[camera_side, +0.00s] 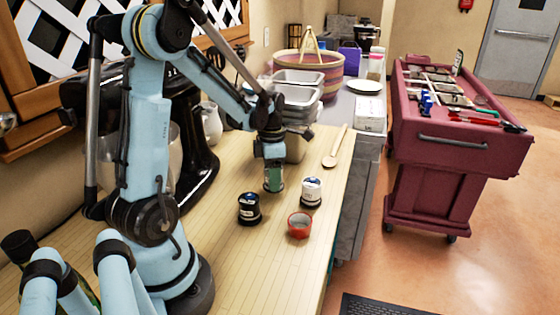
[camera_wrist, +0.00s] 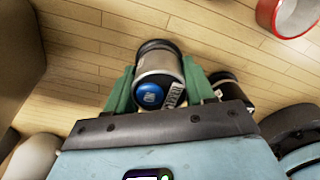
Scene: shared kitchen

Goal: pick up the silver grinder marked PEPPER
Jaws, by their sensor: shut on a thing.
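My gripper (camera_wrist: 160,88) has its green fingers on both sides of a silver grinder (camera_wrist: 158,67) with a blue round cap and a dark rim. I cannot tell whether the grinder touches the counter. A dark jar with a label (camera_side: 249,208) stands left of my gripper, and a white-labelled jar with a dark base (camera_side: 312,192) stands to its right.
A wooden spoon (camera_side: 335,148) lies near the right edge. Metal trays (camera_side: 297,92) and a striped basket (camera_side: 328,68) stand behind my gripper.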

